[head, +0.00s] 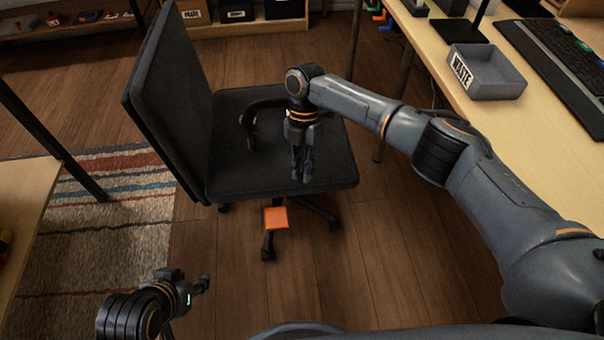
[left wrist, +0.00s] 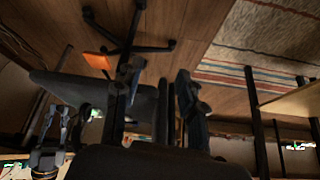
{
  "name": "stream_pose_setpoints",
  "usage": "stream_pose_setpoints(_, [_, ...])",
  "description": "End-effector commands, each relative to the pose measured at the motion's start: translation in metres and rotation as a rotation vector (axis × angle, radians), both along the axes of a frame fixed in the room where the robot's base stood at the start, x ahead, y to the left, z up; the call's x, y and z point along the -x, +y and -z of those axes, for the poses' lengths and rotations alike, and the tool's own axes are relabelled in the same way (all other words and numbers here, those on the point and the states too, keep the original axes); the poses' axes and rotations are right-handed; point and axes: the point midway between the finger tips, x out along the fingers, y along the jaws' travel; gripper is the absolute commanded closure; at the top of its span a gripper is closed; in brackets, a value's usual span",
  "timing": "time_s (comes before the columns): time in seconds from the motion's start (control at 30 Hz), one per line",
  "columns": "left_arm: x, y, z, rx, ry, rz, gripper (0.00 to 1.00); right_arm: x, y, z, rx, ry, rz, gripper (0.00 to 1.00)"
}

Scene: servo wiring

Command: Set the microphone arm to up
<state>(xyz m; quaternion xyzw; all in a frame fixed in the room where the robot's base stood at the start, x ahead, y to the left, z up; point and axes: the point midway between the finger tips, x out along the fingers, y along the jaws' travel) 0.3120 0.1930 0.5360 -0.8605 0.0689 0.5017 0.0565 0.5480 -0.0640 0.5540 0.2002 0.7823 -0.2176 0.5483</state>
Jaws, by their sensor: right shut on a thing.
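I do not make out a microphone arm in either view. My right gripper (head: 302,172) points down over the black chair's seat (head: 235,165). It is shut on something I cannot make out. It also shows small at the lower left of the left wrist view (left wrist: 48,150). My left gripper (head: 203,283) is low at the front left of the head view, over the wooden floor, apart from the chair. In the left wrist view its two dark fingers (left wrist: 155,85) stand apart with nothing held between them.
The desk (head: 425,35) at right holds a grey WASTE bin (head: 485,72) and a black keyboard (head: 560,70). A striped rug (head: 110,215) and a table (head: 25,205) are at left. Floor at centre front is clear.

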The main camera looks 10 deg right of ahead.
Motion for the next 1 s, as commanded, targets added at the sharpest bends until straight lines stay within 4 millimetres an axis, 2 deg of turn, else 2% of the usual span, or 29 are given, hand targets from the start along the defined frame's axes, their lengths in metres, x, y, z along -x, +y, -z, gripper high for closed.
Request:
stream_pose_setpoints(0.27, [-0.060, -0.021, -0.028, 0.070, -0.324, 0.025, 0.60, -0.004, 0.001, -0.008, 0.000, 0.074, 0.002, 1.00])
stream_pose_setpoints(0.53, [-0.110, -0.043, -0.090, 0.165, -0.733, 0.053, 0.60, -0.008, 0.001, -0.016, 0.000, 0.142, 0.001, 1.00])
stream_pose_setpoints(0.73, [-0.124, -0.055, -0.146, 0.239, -1.036, 0.069, 0.60, -0.010, 0.001, -0.022, 0.001, 0.185, 0.001, 1.00])
stream_pose_setpoints(0.9, [-0.122, -0.060, -0.185, 0.292, -1.243, 0.078, 0.60, -0.013, 0.001, -0.027, 0.003, 0.211, 0.001, 1.00])
stream_pose_setpoints(1.0, [-0.118, -0.061, -0.202, 0.316, -1.336, 0.082, 0.60, -0.013, 0.001, -0.029, 0.004, 0.224, 0.001, 1.00])
